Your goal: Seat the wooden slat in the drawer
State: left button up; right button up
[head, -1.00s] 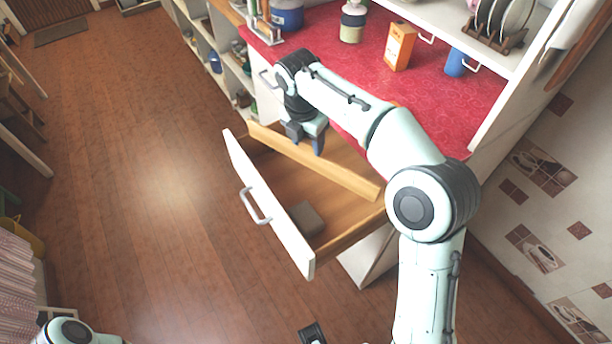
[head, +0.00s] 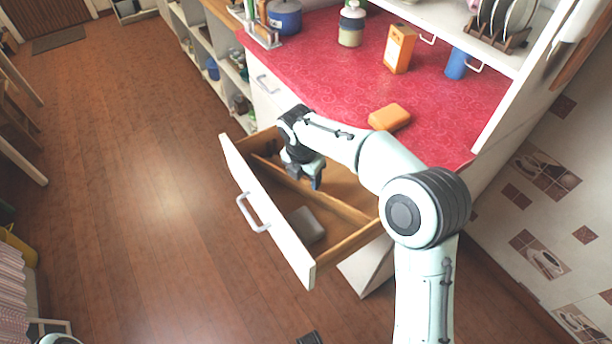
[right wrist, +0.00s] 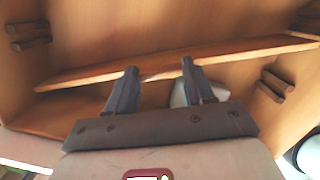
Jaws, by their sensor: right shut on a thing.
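The wooden slat (head: 335,206) is a long light-brown strip. It lies inside the open drawer (head: 265,213), running lengthwise between its ends, and shows in the right wrist view (right wrist: 230,55). My right gripper (head: 304,184) reaches down into the drawer and is shut on the slat, left of its middle in the head view. In the right wrist view, its fingers (right wrist: 158,78) straddle the slat. Pairs of wooden pegs stand on the drawer's inner walls, at left (right wrist: 28,34) and right (right wrist: 275,86). My left gripper is not in view.
A grey block (head: 306,226) lies in the drawer's front part, near the slat. The red counter (head: 450,110) above holds an orange block (head: 389,117), an orange box (head: 399,48), a blue mug (head: 456,64) and a jar (head: 351,25). Open floor lies left of the drawer.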

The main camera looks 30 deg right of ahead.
jog(key=shift+f, duration=0.15)
jog(key=o, duration=1.4)
pick_arm(q)
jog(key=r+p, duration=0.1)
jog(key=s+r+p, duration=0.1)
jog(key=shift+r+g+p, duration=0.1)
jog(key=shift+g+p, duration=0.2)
jog(key=shift+p, duration=0.1)
pick_arm(e)
jog(key=r, duration=0.4)
jog(key=a+r, duration=0.1)
jog(key=r, duration=0.3)
jog(key=s+r, duration=0.1)
jog(key=r, duration=0.3)
jog(key=shift+a+r, duration=0.1)
jog(key=shift+a, duration=0.2)
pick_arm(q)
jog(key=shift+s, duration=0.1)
